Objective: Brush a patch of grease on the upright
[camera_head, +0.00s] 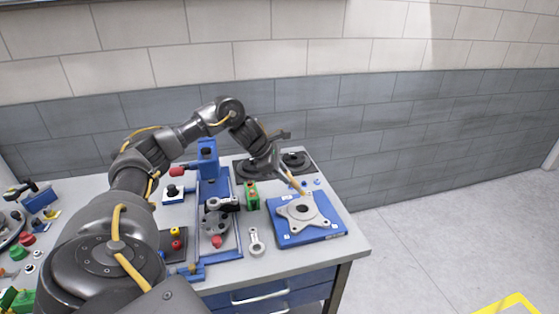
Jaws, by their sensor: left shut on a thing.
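The upright (299,211), a pale metal part with several lobes and a dark round hole, lies on a blue plate (312,234) at the right of the bench. My left gripper (279,164) is above and behind the upright. It is shut on a slim brush (293,183) with an orange-tan part, which slants down to the right toward the upright's far edge. I cannot tell whether the brush tip touches the upright. The grease patch is too small to make out. My right gripper is not in view.
Dark round parts (295,160) sit on a dark plate behind the gripper. A green block (252,196), a metal link (256,242) and a blue fixture (208,160) stand left of the upright. The bench's right edge is close, with open floor beyond.

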